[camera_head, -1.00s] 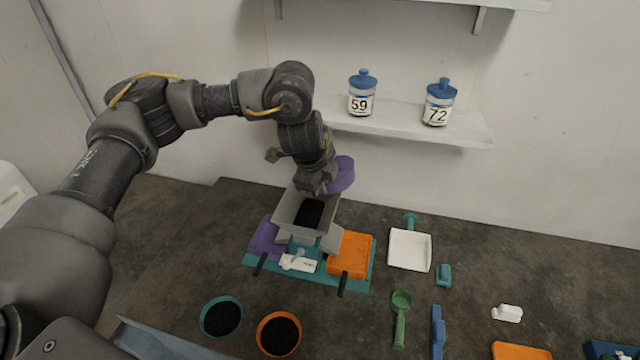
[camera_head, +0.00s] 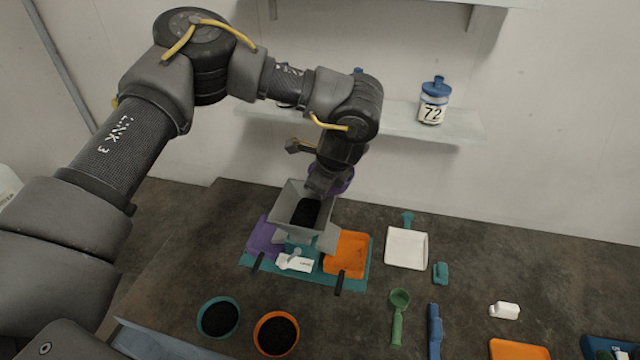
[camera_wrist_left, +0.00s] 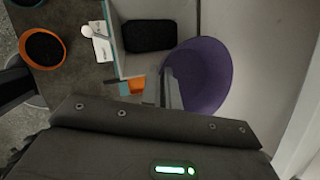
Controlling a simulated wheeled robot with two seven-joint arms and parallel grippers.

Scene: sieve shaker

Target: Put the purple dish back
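The purple dish (camera_wrist_left: 203,72) shows in the left wrist view with its round inside facing the camera; it looks empty. In the head view the purple dish (camera_head: 345,184) is partly hidden behind my left gripper (camera_head: 322,192). The left gripper (camera_wrist_left: 168,92) appears shut on the dish's rim and holds it beside the grey hopper, at its back right. The grey hopper (camera_head: 283,208) holds dark granular material and stands over a teal base (camera_head: 318,278). My right gripper is not in view.
A purple tray (camera_head: 262,238) and an orange tray (camera_head: 346,254) flank the hopper. A teal-rimmed bowl (camera_head: 202,328) and an orange-rimmed bowl (camera_head: 258,335) hold dark material in front. A white pan (camera_head: 406,249) and green scoop (camera_head: 398,318) lie right. A wall shelf (camera_head: 390,124) bears jars.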

